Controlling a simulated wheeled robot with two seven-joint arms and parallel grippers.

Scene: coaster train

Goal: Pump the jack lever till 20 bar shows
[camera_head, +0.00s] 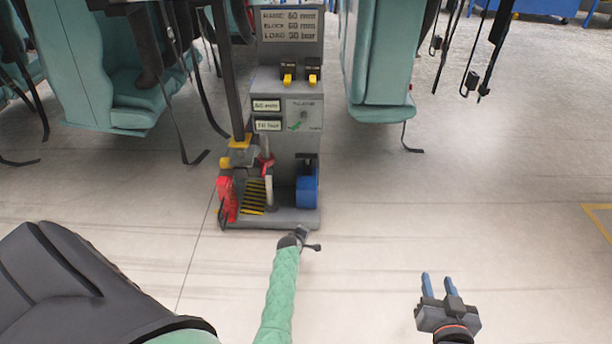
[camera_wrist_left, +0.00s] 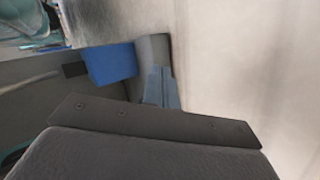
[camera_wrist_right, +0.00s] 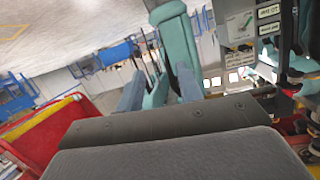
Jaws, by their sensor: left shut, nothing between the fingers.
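The jack station (camera_head: 285,75) stands ahead in the head view. Its red jack (camera_head: 228,198) sits at the lower left of the base. A long dark lever (camera_head: 230,80) rises from a yellow socket (camera_head: 240,142) above the jack. A small display (camera_head: 267,125) appears to read 10 bar, but the digits are blurry. My left gripper (camera_wrist_left: 160,88) is shut and empty, low by the base's front right edge, close to the blue block (camera_wrist_left: 110,62) and away from the lever. My right gripper (camera_head: 438,285) is open and empty over the floor at right.
A teal seat (camera_head: 385,60) hangs right of the station, and another teal seat (camera_head: 110,80) stands left. Straps dangle around them. A red container (camera_wrist_right: 50,135) shows in the right wrist view. The floor (camera_head: 490,190) at right is clear.

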